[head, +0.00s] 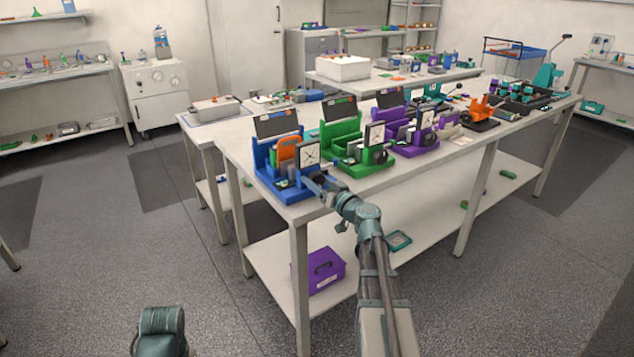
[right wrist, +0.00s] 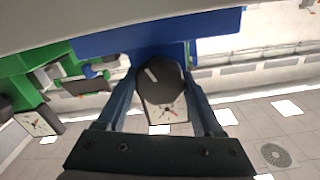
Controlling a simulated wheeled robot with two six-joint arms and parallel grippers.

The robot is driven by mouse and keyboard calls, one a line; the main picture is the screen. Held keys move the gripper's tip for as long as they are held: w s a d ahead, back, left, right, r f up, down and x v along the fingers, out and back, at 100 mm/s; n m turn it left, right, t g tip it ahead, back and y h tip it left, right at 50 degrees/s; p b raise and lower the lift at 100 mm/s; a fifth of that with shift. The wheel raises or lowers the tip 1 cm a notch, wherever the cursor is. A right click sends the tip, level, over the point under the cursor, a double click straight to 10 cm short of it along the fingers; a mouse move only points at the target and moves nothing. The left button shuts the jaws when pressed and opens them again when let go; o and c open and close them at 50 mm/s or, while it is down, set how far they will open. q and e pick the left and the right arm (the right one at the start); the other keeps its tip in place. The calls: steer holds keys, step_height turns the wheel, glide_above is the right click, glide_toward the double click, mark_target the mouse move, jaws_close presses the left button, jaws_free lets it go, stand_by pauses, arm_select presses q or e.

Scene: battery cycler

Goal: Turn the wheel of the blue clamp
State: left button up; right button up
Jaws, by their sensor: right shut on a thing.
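The blue clamp (head: 264,163) stands at the near left corner of the long table, with an orange piece, a dark screen and a white dial on it. My right gripper (head: 316,181) reaches its right side in the head view. In the right wrist view the dark round wheel (right wrist: 160,84), with a pale mark on its face, sits between the two fingers of my right gripper (right wrist: 160,90), which is shut on it. The wheel is hidden behind the gripper in the head view. Of my left arm only a teal part shows at the bottom left; its gripper is out of view.
A green clamp (head: 347,165) stands close to the right of the blue one, and a purple clamp (head: 413,145) stands beyond it. A purple box (head: 318,271) sits on the lower shelf. The floor left of the table is clear.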

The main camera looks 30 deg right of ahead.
steer(key=o, duration=1.4)
steer(key=shift+c, duration=0.2)
steer(key=s+d, duration=0.1)
steer(key=s, duration=1.3)
steer(key=shift+w, duration=0.1)
